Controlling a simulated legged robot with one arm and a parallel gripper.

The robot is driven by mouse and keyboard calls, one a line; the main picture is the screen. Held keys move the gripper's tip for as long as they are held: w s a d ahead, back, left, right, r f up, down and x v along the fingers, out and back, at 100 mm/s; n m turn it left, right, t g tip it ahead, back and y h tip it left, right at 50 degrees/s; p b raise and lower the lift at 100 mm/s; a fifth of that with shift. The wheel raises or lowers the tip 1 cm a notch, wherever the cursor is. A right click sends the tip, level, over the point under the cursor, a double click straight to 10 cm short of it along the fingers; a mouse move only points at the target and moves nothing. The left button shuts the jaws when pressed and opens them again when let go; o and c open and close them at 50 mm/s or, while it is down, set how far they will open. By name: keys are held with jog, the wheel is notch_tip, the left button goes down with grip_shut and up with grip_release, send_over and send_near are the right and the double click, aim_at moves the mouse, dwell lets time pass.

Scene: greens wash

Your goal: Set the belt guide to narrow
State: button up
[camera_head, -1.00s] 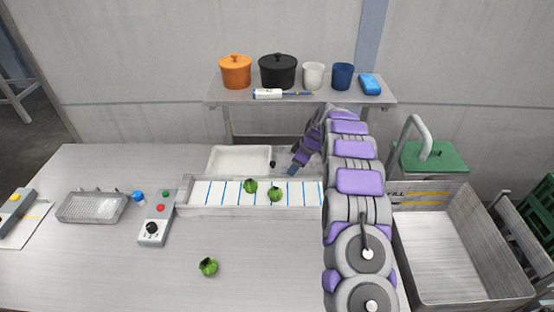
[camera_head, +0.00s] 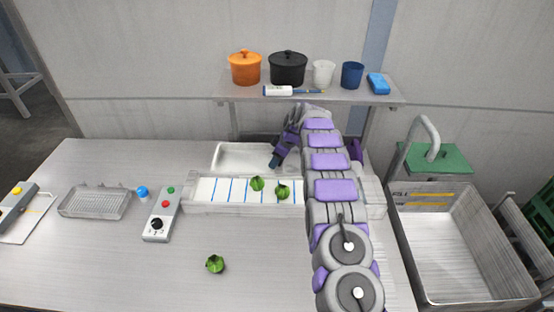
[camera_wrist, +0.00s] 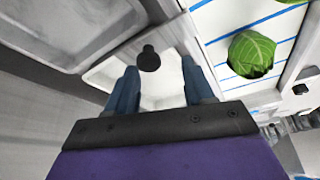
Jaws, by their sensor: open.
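A round black knob (camera_wrist: 148,58), which looks like the belt guide's handle, shows in the wrist view ahead of and between the two blue fingers. I cannot tell its setting. In the head view my gripper hides it. My gripper (camera_wrist: 158,88) is open, with nothing held; in the head view its blue fingertip (camera_head: 276,160) is at the belt's far side, by the white tray. The belt (camera_head: 208,190) is white with blue stripes. It carries two small green cabbages, one at left (camera_head: 257,183) and one at right (camera_head: 283,192); my arm covers its right part.
A control box (camera_head: 161,215) with green and red buttons and a dial stands left of the belt. A white tray (camera_head: 228,156) lies behind it. A loose cabbage (camera_head: 215,264) sits in front. The shelf (camera_head: 235,98) with pots is behind; a sink (camera_head: 460,245) is right.

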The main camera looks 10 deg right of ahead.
jog(key=shift+d, duration=1.6)
jog(key=c, duration=0.5)
jog(key=shift+c, duration=0.4)
jog(key=shift+a+r, duration=0.1)
jog(key=shift+a, duration=0.75)
grip_shut()
jog(key=shift+s+d, duration=0.1)
jog(key=shift+d, duration=0.1)
